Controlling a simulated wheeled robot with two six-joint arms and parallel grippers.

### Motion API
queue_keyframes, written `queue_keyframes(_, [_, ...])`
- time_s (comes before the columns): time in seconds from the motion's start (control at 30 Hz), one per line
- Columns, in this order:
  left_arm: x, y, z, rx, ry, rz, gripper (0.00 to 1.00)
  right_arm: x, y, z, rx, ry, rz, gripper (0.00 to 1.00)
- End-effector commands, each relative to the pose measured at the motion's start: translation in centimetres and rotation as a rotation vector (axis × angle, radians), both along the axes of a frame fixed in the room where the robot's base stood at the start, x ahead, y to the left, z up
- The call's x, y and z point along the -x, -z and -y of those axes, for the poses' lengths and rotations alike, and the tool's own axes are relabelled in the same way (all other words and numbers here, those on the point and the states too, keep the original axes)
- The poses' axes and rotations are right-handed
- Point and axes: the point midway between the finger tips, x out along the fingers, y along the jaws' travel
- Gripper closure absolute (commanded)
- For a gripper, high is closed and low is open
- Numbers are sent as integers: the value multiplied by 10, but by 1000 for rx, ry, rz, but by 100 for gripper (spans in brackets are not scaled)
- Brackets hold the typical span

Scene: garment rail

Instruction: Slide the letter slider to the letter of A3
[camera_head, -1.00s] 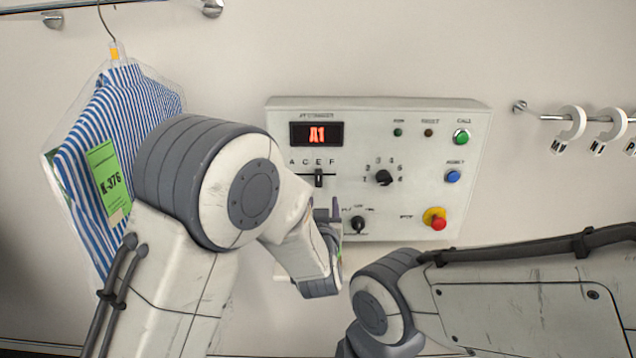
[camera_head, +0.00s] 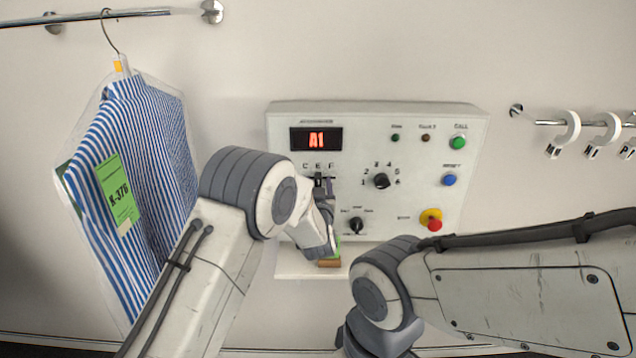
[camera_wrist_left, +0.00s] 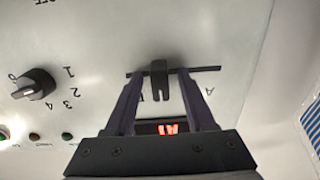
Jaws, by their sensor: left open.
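The white control panel (camera_head: 400,220) is on the wall, and its red display (camera_head: 316,139) reads A1. The letter slider's dark knob (camera_wrist_left: 158,82) sits on a horizontal slot, at mid-track in the left wrist view. The letter A (camera_wrist_left: 209,91) shows to the right of it there; letters beside the knob are partly hidden by the fingers. My left gripper (camera_wrist_left: 157,74) is open, with one finger on each side of the knob and gaps between. In the head view my left gripper (camera_head: 325,188) is at the slider and covers part of it. My right gripper is out of view.
A rotary number knob (camera_head: 381,181) is right of the slider, with a smaller selector (camera_head: 357,226) below. A red emergency button (camera_head: 433,222) is at lower right. A bagged striped shirt (camera_head: 130,190) hangs at left. A small shelf (camera_head: 290,264) sits below the panel.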

Motion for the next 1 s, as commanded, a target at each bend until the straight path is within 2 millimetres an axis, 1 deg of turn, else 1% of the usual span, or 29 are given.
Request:
queue_keyframes(0.17, [0, 1, 0, 0, 0, 0, 45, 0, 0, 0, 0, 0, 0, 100])
queue_keyframes(0.2, [0, 1, 0, 0, 0, 0, 60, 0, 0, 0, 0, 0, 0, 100])
queue_keyframes(0.27, [0, 0, 0, 0, 0, 0, 83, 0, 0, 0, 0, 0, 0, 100])
queue_keyframes(0.3, [0, 0, 0, 0, 0, 0, 99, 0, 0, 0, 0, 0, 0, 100])
queue_keyframes(0.33, [0, 0, 0, 0, 0, 0, 100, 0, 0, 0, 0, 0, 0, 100])
queue_keyframes(1.0, [0, 0, 0, 0, 0, 0, 100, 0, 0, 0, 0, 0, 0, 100])
